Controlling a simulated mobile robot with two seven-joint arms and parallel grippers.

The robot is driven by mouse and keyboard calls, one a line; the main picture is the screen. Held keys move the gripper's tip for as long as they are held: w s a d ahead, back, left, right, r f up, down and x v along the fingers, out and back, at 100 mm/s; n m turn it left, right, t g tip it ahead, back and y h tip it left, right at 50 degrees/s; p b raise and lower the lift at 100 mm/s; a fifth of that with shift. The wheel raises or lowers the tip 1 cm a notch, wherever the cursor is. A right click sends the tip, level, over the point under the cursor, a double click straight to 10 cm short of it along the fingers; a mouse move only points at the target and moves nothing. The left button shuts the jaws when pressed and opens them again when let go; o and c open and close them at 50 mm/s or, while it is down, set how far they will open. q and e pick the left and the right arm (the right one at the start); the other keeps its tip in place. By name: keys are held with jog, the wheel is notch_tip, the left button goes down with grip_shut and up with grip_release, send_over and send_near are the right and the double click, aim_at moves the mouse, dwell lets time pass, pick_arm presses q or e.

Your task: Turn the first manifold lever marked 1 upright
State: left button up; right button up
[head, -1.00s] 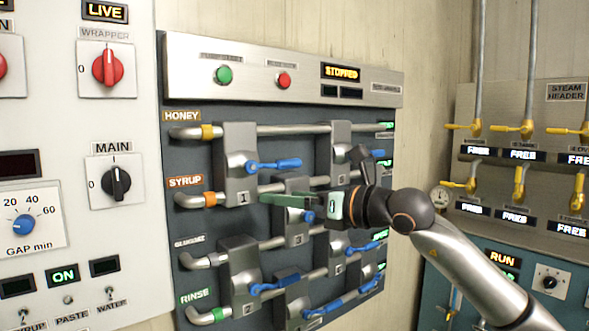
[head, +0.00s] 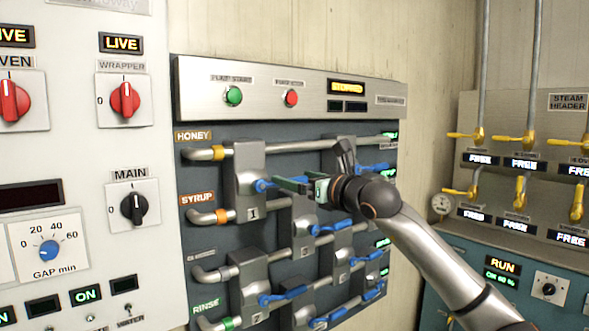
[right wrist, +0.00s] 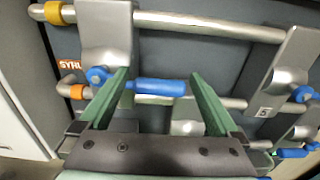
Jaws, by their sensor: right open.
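The manifold block marked 1 (head: 250,165) stands at the upper left of the manifold panel. Its blue lever (head: 262,185) points right, about level, and is partly hidden by my right gripper (head: 290,183) in the head view. In the right wrist view, the lever's blue handle (right wrist: 160,87) lies crosswise between the two green fingers of my open right gripper (right wrist: 160,75). Its pivot (right wrist: 97,75) shows to the left of the left finger. I cannot tell whether a finger touches the lever. My left gripper is out of view.
Several other blue levers surround it, one below right (head: 330,228) and one lower down (head: 285,296). Pipes (head: 300,146) run between blocks. A white control panel (head: 75,160) stands at left, the steam header (head: 545,130) at right.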

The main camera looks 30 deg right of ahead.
jog(key=shift+w+a, duration=0.1)
jog(key=shift+w, duration=0.55)
grip_shut()
dwell(0.4)
